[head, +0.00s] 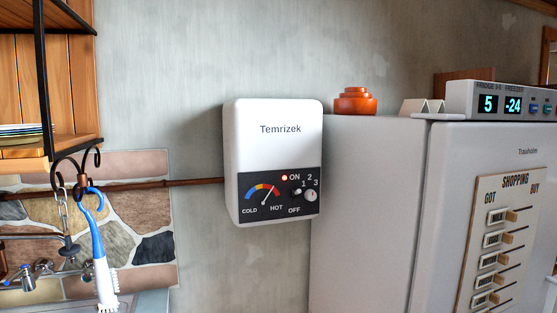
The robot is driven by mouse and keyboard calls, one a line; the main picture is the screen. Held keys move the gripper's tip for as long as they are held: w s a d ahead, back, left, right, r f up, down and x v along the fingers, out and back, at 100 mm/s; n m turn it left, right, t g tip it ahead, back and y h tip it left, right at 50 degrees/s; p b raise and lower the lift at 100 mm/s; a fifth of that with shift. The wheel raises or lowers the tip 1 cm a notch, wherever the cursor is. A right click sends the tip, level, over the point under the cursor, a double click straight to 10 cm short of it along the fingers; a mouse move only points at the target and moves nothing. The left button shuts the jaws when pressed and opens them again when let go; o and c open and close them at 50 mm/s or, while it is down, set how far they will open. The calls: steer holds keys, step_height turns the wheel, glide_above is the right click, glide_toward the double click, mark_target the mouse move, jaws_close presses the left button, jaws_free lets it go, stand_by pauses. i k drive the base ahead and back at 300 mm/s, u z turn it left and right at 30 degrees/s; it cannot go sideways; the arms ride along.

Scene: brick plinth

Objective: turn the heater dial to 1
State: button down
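The white Temrizek heater (273,148) hangs on the grey wall at mid-picture, in the head view. On its dark lower panel is a small round pale dial (311,195) by the marks OFF, 1, 2 and 3. It is too small to tell which mark it points to. My gripper is not in view.
A tall grey fridge (365,200) stands close to the heater's right, with an orange pot (356,101) on top. A brown pipe (190,183) meets the heater's left side. A blue-and-white brush (101,255) hangs from a hook at left. The wall below the heater is bare.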

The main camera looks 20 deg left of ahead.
mark_target(311, 195)
steer(key=k, duration=0.6)
steer(key=u, duration=0.65)
steer(key=i, duration=1.2)
steer(key=u, duration=0.65)
